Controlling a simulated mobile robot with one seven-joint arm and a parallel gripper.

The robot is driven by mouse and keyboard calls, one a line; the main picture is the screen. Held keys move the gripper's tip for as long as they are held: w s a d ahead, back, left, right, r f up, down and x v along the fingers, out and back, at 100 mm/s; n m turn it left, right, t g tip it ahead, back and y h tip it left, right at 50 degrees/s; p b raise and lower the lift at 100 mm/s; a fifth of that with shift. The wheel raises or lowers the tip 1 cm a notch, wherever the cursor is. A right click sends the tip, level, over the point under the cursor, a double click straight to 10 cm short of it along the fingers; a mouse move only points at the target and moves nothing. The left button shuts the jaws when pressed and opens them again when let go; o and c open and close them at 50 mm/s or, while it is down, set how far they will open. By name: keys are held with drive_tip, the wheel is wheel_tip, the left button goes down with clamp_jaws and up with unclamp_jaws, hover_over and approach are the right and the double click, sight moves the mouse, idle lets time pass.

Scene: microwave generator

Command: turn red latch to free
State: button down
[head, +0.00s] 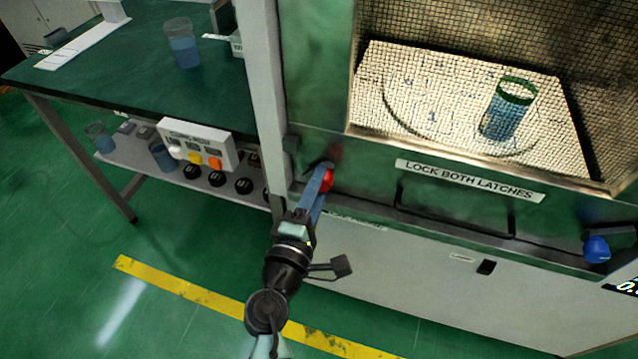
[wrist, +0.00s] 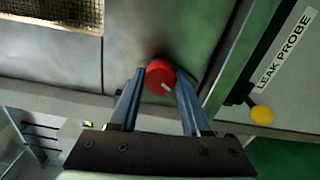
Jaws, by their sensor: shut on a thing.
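The red latch (head: 328,180) is a round red knob at the lower left of the microwave door. In the wrist view the red latch (wrist: 160,76) shows a short white mark at its lower right. My gripper (head: 322,178) reaches it from the front, and in the wrist view its two blue fingers (wrist: 158,84) stand on either side of the knob, shut on it. In the head view the fingers partly hide the knob.
A blue latch (head: 596,249) sits at the door's right. A door handle (head: 455,210) runs below the "LOCK BOTH LATCHES" label (head: 470,180). A grey post (head: 262,100) stands left of my gripper. A beaker (head: 507,108) is behind the mesh. A yellow knob (wrist: 262,114) is by "LEAK PROBE".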

drive_tip(key=shift+n, duration=0.3)
drive_tip(key=shift+c, duration=1.8)
unclamp_jaws()
drive_tip(key=b+v, duration=0.1)
drive_tip(key=v, duration=1.2)
